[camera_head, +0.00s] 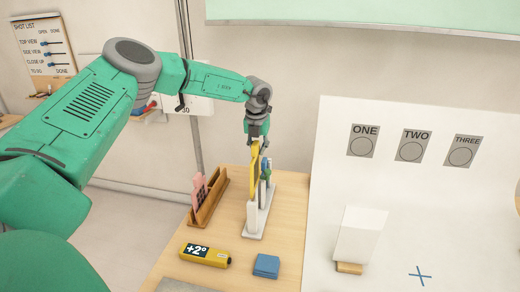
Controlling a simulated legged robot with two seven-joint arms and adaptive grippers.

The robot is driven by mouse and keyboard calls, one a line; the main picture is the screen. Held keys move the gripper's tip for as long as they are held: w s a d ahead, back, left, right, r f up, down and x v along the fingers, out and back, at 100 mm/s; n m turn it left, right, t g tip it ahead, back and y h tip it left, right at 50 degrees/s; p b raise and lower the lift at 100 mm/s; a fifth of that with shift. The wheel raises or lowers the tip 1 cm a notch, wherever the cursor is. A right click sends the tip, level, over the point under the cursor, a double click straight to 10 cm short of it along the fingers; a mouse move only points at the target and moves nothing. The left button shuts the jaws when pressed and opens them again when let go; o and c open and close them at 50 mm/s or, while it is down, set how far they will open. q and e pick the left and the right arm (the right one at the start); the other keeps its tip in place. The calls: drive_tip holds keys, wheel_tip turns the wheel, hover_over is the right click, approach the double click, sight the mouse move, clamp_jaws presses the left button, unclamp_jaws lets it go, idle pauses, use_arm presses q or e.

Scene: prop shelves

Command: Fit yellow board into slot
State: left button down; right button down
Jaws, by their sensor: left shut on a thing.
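The yellow board (254,176) is a thin upright panel seen almost edge-on near the middle of the table. My left gripper (256,140) points down from above and is shut on its top edge. The board's lower part is at a white slotted rack (257,222), just behind the rack's white front upright. I cannot tell whether its bottom edge is inside a slot or above it. Other thin boards, green and blue, (266,170) stand in the rack to the right of the yellow one. My right gripper is not in view.
A wooden rack (210,203) with a pink card (200,191) stands close on the left. A yellow bar marked +2° (205,255) and a blue block (266,265) lie in front.

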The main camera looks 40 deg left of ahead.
use_arm(q)
drive_tip(key=shift+a+f, duration=0.15)
drive_tip(key=shift+f, duration=0.15)
drive_tip(key=shift+r+p, duration=0.6)
drive_tip(key=shift+r, duration=0.25)
drive_tip(key=shift+r+p, duration=0.3)
drive_tip(key=shift+r, duration=0.25)
drive_tip(key=shift+r+p, duration=0.5)
drive_tip(key=shift+r, duration=0.2)
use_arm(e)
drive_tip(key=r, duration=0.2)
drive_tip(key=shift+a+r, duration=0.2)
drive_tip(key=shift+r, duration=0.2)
